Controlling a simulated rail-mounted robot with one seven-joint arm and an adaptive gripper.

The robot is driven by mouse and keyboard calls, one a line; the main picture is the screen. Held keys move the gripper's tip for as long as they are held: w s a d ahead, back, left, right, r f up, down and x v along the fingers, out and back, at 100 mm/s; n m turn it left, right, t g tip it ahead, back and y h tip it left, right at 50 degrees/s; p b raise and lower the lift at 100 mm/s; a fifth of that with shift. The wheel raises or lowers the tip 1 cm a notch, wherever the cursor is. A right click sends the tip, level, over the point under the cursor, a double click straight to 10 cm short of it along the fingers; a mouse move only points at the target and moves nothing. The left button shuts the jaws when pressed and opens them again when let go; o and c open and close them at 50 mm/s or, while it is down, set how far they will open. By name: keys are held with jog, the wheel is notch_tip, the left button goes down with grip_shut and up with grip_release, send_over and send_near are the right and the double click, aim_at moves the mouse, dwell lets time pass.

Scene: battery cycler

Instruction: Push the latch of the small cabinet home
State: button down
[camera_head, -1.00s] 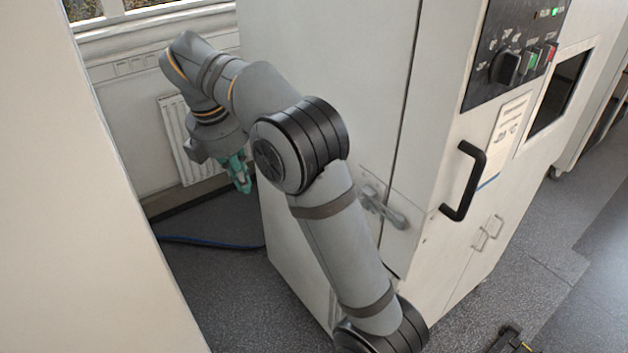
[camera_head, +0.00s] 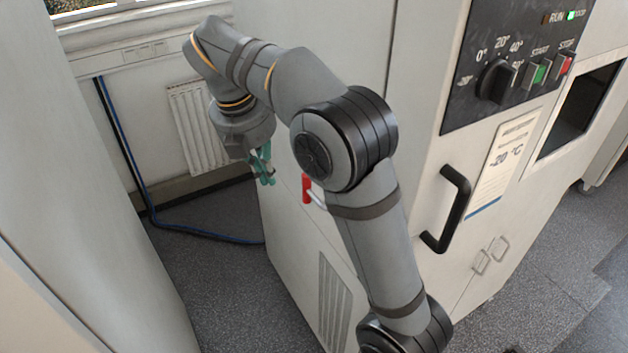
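A white cabinet (camera_head: 292,232) stands behind my arm, with a slatted vent low on its side. A red-handled latch (camera_head: 306,188) with a pale lever shows on that side face, just left of my forearm. The right part of the latch is hidden behind my arm, so I cannot tell how far it is pushed in. My gripper (camera_head: 266,180) has teal fingers pointing down. It is left of the red handle and a little above it in the picture, apart from it. The fingers are too small to tell whether they are open.
The cabinet front has a black door handle (camera_head: 447,208) and a dark control panel (camera_head: 510,65) with a knob and buttons. A radiator (camera_head: 196,125) is on the back wall. A blue cable (camera_head: 190,230) runs along the floor. A pale panel (camera_head: 95,190) bounds the left side.

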jog(key=w+d+f, duration=0.4)
jog(key=w+f, duration=0.1)
jog(key=f, duration=0.4)
jog(key=shift+f, duration=0.4)
jog(key=shift+d, duration=0.1)
